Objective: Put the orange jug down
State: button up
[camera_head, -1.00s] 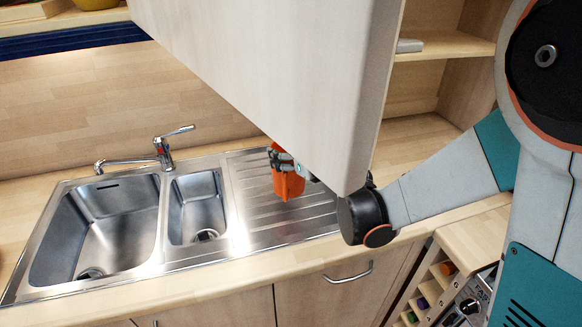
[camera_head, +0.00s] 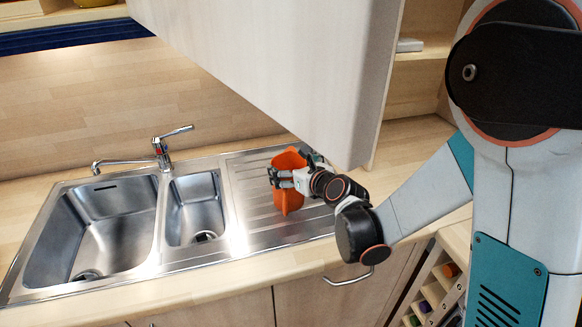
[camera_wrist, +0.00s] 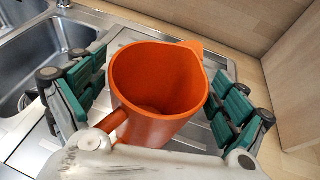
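The orange jug (camera_head: 289,197) stands roughly upright on the ribbed drainer (camera_head: 240,190) of the steel sink, as far as I can see. In the wrist view, I look down into the empty jug (camera_wrist: 160,85); its spout points away to the upper right and its handle is at the lower left. My gripper (camera_head: 284,180) is at the jug's side. In the wrist view, the fingers of my gripper (camera_wrist: 158,90) are spread on either side of the jug, with narrow gaps showing between pads and wall. The jug's base is hidden in the wrist view.
A pale cabinet door (camera_head: 260,60) hangs open just above my gripper and arm. The sink's two basins (camera_head: 95,230) and the tap (camera_head: 160,150) are to the left. A wooden wall stands behind the drainer. A bottle rack (camera_head: 435,285) is at the lower right.

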jog(key=shift+r, duration=0.1)
dwell(0.3)
jog(key=s+d+r+n+g+h+p, duration=0.1)
jog(key=s+d+r+n+g+h, duration=0.1)
jog(key=s+d+n, duration=0.4)
jog(key=s+d+r+n+g+h, duration=0.1)
jog(key=s+d+r+n, duration=0.3)
jog(key=s+n, duration=1)
jog(key=s+d+r+n+g+h+p, duration=0.1)
jog(key=s+d+r+n+g+h, duration=0.1)
jog(key=s+d+n, duration=0.7)
jog(key=shift+s+r+n+g+h+p, duration=0.3)
jog(key=shift+s+r+n+h, duration=0.15)
jog(key=shift+s+n+h, duration=0.35)
jog(key=shift+s, duration=0.1)
